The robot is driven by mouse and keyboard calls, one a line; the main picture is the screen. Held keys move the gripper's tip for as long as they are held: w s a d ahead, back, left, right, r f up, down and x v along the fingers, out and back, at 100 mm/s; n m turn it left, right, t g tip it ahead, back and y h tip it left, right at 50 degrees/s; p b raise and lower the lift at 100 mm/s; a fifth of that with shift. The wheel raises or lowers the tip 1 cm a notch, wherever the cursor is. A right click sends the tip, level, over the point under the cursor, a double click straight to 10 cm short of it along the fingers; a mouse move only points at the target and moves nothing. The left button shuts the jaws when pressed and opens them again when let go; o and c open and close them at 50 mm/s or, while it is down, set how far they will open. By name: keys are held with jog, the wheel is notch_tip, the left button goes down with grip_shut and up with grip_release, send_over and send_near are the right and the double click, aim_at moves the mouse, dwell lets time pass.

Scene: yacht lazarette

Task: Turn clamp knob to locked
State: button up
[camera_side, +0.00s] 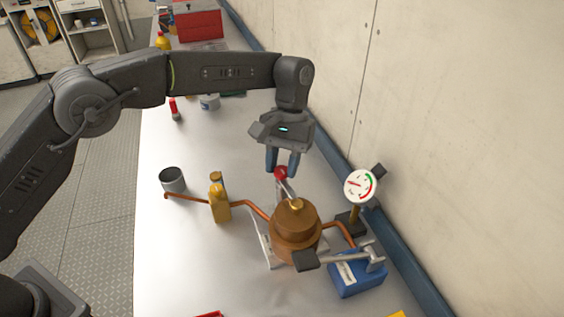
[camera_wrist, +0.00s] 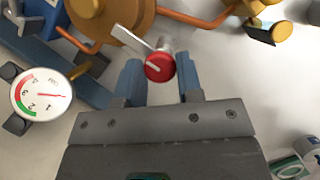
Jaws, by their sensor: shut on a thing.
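The clamp knob is a round red knob with a pale line across its face, seen in the wrist view (camera_wrist: 159,67) and the side view (camera_side: 281,172). It sits on a silver stem beside the copper-brown vessel (camera_side: 296,222). A flat silver strip (camera_wrist: 130,38) runs from the knob toward the vessel in the wrist view. My gripper (camera_side: 282,170) points down at the knob. In the wrist view its blue fingers (camera_wrist: 160,72) stand on either side of the knob, shut on it. No locked marking can be made out.
A dial gauge (camera_side: 360,185) with red and green arcs stands right of the vessel. The wall is close on the right.

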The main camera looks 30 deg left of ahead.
aim_at(283, 168)
dwell(0.3)
jog(key=o, duration=0.9)
notch_tip(283, 168, up, 4)
jog(key=shift+r, duration=0.1)
jog(key=a+r, duration=0.2)
jog(key=a, duration=0.2)
jog(key=a+r, duration=0.2)
jog(key=a, duration=0.1)
jog(key=a+r, duration=0.3)
jog(key=a, duration=0.1)
jog(key=shift+a, duration=0.35)
